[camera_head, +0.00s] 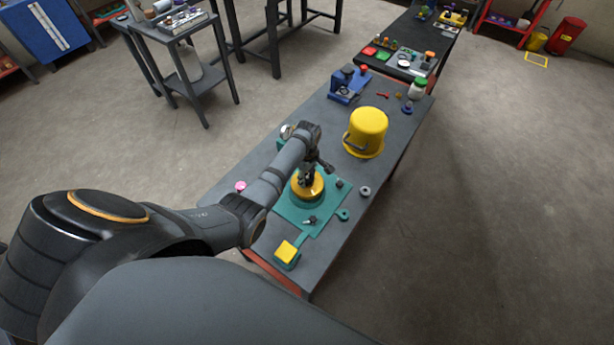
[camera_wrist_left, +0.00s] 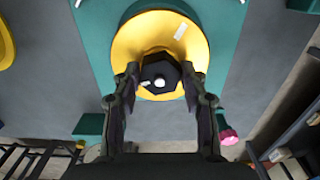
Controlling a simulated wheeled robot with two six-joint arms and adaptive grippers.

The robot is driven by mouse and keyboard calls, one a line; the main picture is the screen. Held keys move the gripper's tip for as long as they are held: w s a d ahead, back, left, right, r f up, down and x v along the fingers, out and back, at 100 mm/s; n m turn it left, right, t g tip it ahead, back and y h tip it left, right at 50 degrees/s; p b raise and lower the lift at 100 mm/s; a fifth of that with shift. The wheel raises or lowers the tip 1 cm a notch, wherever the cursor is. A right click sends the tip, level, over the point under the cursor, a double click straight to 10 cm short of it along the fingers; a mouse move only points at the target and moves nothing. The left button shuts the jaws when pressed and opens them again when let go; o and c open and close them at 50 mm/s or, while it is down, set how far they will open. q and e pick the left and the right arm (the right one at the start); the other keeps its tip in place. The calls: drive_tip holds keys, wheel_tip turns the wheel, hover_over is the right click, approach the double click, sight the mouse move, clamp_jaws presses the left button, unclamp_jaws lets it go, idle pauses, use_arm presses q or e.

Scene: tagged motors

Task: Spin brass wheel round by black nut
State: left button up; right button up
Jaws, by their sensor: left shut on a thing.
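The brass wheel (camera_head: 317,190) is a yellow disc lying flat on a teal base plate (camera_head: 290,211) on the grey bench. In the left wrist view the wheel (camera_wrist_left: 130,45) fills the upper middle, with a small white tag (camera_wrist_left: 180,31) near its upper right edge. The black nut (camera_wrist_left: 160,77) is at the wheel's centre, with a bright round spot in it. My left gripper (camera_wrist_left: 160,84) comes down over the wheel from above, its fingers closed on opposite sides of the nut. In the head view the gripper (camera_head: 306,182) hides the nut. My right gripper is not seen.
A yellow bucket (camera_head: 367,130) stands beyond the wheel. A grey ring (camera_head: 365,192) lies right of the plate, and a yellow block (camera_head: 287,251) sits at the near end. A pink knob (camera_head: 240,186) is at left. A blue device (camera_head: 343,84) stands farther back.

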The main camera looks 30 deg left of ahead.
use_arm(q)
drive_tip(key=m, duration=0.3)
drive_tip(key=shift+m, duration=0.3)
drive_tip(key=m, duration=0.3)
drive_tip(key=shift+m, duration=0.4)
drive_tip(key=m, duration=0.7)
drive_tip(key=shift+m, duration=0.3)
drive_tip(key=o, duration=1.2)
drive_tip(key=shift+c, duration=0.2)
